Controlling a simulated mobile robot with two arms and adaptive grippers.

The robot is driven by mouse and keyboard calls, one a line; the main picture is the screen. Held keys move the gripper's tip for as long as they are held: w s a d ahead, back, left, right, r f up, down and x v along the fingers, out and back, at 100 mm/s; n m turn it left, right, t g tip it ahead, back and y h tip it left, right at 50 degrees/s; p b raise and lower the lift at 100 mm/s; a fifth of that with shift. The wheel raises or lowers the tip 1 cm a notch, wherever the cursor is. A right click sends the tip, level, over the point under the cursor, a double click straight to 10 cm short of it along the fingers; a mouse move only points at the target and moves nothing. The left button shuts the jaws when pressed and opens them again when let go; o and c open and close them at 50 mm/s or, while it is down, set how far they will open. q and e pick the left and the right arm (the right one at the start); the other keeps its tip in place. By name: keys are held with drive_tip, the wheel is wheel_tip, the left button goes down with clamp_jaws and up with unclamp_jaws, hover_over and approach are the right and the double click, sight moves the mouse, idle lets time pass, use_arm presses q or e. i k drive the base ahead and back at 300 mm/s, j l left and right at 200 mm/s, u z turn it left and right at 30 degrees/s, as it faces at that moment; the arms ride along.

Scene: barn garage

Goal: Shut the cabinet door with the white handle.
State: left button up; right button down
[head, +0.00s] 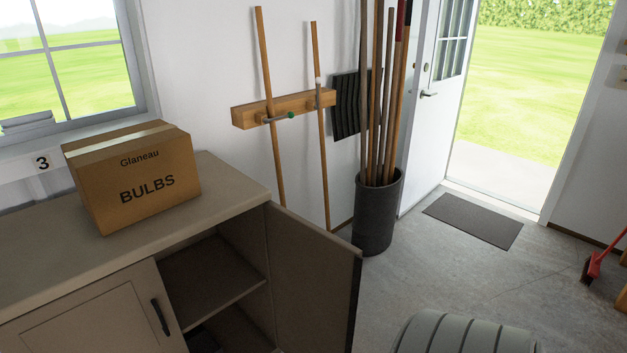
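The beige cabinet (228,188) stands at the left. Its right-hand door (312,280) is swung wide open toward the right, showing its inner face, and the shelves inside are exposed. Its outer face is turned away, so any handle on it is hidden. The left-hand door (85,322) is shut and has a dark handle (160,316). No white handle shows in this view. Neither of my grippers is in view.
A cardboard box (130,180) marked BULBS sits on the cabinet top. A dark bin (377,215) with long poles stands behind the open door. A rounded, ribbed grey object (462,335) is at the bottom right. Floor around the doormat (474,220) is clear.

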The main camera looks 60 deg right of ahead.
sight(316, 273)
drive_tip(key=l+u, duration=0.1)
drive_tip(key=l, duration=0.5)
drive_tip(key=l+u, duration=0.1)
drive_tip(key=l, duration=1.05)
drive_tip(key=k+l+u, duration=0.15)
drive_tip(key=l, duration=0.45)
drive_tip(key=l+u, duration=0.1)
drive_tip(key=l, duration=0.5)
drive_tip(key=k+l+u, duration=0.1)
drive_tip(key=l, duration=0.45)
drive_tip(key=k+l, duration=0.1)
drive_tip(key=l, duration=0.5)
drive_tip(key=u, duration=0.05)
